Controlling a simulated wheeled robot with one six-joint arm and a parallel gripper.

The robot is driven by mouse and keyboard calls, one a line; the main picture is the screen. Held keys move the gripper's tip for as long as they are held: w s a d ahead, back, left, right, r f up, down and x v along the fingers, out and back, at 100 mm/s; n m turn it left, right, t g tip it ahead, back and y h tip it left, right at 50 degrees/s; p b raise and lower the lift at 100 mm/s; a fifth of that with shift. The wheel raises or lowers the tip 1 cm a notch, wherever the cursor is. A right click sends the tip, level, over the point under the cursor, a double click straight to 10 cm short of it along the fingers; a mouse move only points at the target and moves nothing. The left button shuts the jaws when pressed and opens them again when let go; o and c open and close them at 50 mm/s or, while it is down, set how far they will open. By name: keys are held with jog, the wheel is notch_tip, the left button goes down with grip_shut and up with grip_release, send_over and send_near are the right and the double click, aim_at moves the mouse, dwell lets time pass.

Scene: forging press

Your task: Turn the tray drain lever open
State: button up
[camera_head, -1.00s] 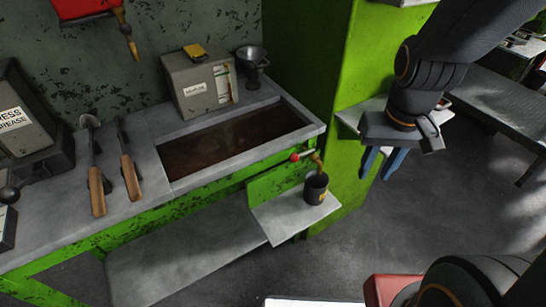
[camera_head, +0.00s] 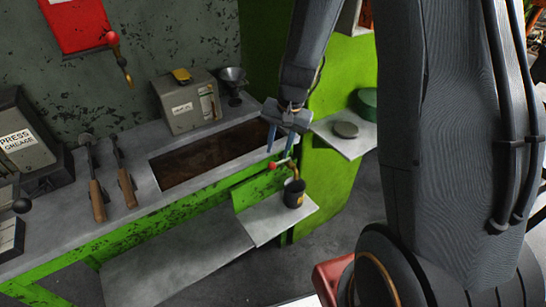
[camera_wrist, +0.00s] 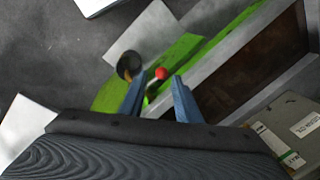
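The drain lever, with a red knob (camera_head: 272,165) and a brass spout (camera_head: 294,172), sits at the front right corner of the bench. The dark brown tray (camera_head: 205,161) is sunk in the bench top behind it. My gripper (camera_head: 280,150) has two blue fingers pointing down, just above and behind the lever. In the wrist view the open fingers (camera_wrist: 158,82) are apart with nothing between them, and the red knob (camera_wrist: 161,73) shows beyond the gap between their tips. The knob looks apart from the fingers. The spout is hard to make out there.
A black cup (camera_head: 294,195) stands on a small shelf (camera_head: 260,231) below the spout. A grey box (camera_head: 187,104) and a funnel (camera_head: 232,80) stand behind the tray. A green cabinet with a side shelf (camera_head: 350,146) is close on the right. Two wooden-handled tools (camera_head: 98,203) lie left.

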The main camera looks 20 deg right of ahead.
aim_at(273, 163)
jog(key=shift+m, duration=0.5)
jog(key=shift+w+a+f+p, duration=0.15)
jog(key=shift+w+f+p, duration=0.25)
jog(key=shift+f, duration=1.05)
jog(key=shift+w+a+f+p, duration=0.15)
jog(key=shift+w+f, duration=0.4)
jog(key=shift+f, duration=0.9)
jog(key=shift+w+a+f+p, duration=0.1)
jog(key=shift+w+f+p, duration=0.3)
jog(key=shift+f, duration=1.05)
grip_shut()
